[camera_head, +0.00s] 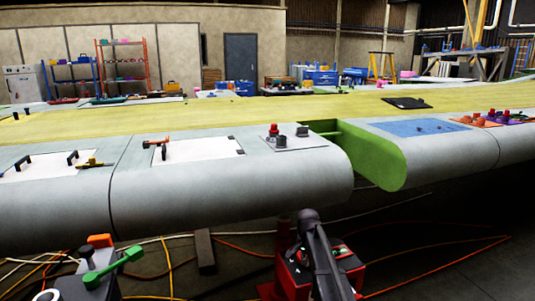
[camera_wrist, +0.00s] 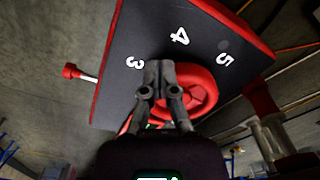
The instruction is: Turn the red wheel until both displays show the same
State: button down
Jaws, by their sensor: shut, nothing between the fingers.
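In the wrist view, the red wheel (camera_wrist: 207,88) is a thick ring on a dark panel (camera_wrist: 125,75) with red edges. White numbers 3, 4 and 5 are printed in an arc around it. My gripper (camera_wrist: 159,66) is shut and empty. Its fingers lie in front of the wheel's left part and hide some of the rim; I cannot tell whether they touch it. A small green-lit patch shows partly behind the fingers, and no display can be read. In the head view, a red box (camera_head: 350,275) stands low at the front, partly covered by my dark arm.
A red knob (camera_wrist: 70,71) on a pale rod sticks out from the panel's left side. In the head view, a long grey wing (camera_head: 230,190) spans the middle, with a green-edged gap. Cables lie on the floor below. A green handle (camera_head: 112,266) is at front left.

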jog(key=shift+w+a, duration=0.7)
jog(key=shift+a, duration=0.3)
dwell(0.3)
jog(key=shift+w+a, duration=0.6)
jog(key=shift+w, duration=0.25)
dwell(0.8)
jog(key=shift+s+a, duration=0.15)
jog(key=shift+a, duration=0.25)
jog(key=shift+r, duration=0.1)
notch_tip(320, 180, up, 6)
jog(key=p, duration=0.6)
dwell(0.3)
jog(key=s+d, duration=0.1)
jog(key=s+d+p, duration=0.1)
jog(key=s+d, duration=0.1)
jog(key=shift+d+r, duration=0.2)
jog(key=shift+r, duration=0.2)
